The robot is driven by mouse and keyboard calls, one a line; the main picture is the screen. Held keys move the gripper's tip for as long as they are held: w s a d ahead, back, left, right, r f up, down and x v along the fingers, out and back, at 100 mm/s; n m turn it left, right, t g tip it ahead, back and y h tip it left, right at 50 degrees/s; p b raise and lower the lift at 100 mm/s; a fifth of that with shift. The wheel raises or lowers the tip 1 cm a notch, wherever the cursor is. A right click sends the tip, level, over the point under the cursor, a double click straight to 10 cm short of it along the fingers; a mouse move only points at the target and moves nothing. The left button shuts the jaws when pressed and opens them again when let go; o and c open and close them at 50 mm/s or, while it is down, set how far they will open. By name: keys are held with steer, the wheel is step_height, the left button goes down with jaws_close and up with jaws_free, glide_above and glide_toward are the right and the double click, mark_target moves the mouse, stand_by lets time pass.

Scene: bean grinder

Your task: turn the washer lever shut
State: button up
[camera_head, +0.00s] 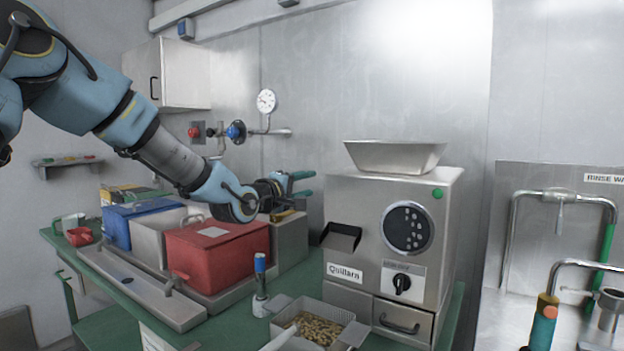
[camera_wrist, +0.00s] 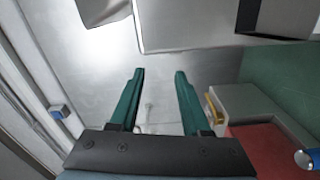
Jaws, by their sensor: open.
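The rinse washer (camera_head: 560,205) stands at the far right of the head view, under a sign reading "RINSE WA", cut off by the frame. It has bent metal pipes. A green sleeve (camera_head: 606,243) is on one pipe, and a teal handle with an orange end (camera_head: 543,322) stands lower down. I cannot tell which part is the lever. My gripper (camera_head: 303,184) is open and empty, above the back of the bench and left of the grinder, far from the washer. Its green fingers (camera_wrist: 158,75) are apart in the wrist view, where no washer shows.
The steel grinder (camera_head: 450,240) with its hopper (camera_head: 394,155) stands between my gripper and the washer. A red bin (camera_head: 215,255) and a blue bin (camera_head: 122,230) are below my arm. A tray of beans (camera_head: 285,318) and a blue-topped tool (camera_head: 260,283) sit in front.

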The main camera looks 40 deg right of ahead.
steer(key=p+x, duration=0.3)
steer(key=x, duration=0.7)
steer(key=shift+w+d, duration=0.1)
steer(key=shift+w, duration=0.05)
jaws_close()
stand_by(1.1)
